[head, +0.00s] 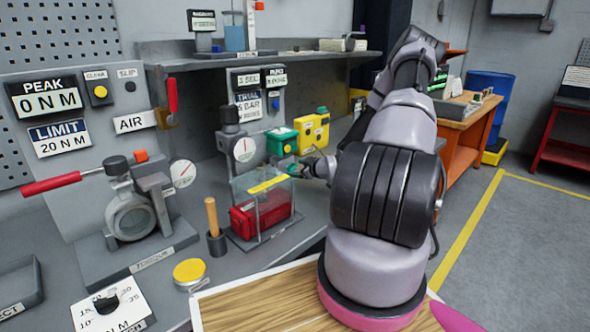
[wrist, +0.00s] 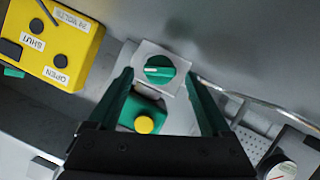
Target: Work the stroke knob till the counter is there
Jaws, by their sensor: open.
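In the wrist view, a round green knob (wrist: 160,68) with a white pointer mark sits on a pale plate. I read no name beside it. My gripper (wrist: 159,78) is open, with one green finger on each side of the knob and visible gaps; I cannot tell how far above it the tips are. In the head view my gripper (head: 291,171) is over the glass-sided rig on the bench, and the knob is not discernible. A panel behind has small displays, one marked RUNS (head: 277,76); its digits are too small to read, and I cannot tell which is the counter.
A green box with a yellow button (wrist: 143,123) sits close to the fingers. A yellow box (wrist: 55,45) labelled OPEN and SHUT is at upper left. A dial gauge (head: 244,149) stands beside the rig. A wooden-handled tool (head: 212,215) stands in a holder nearby.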

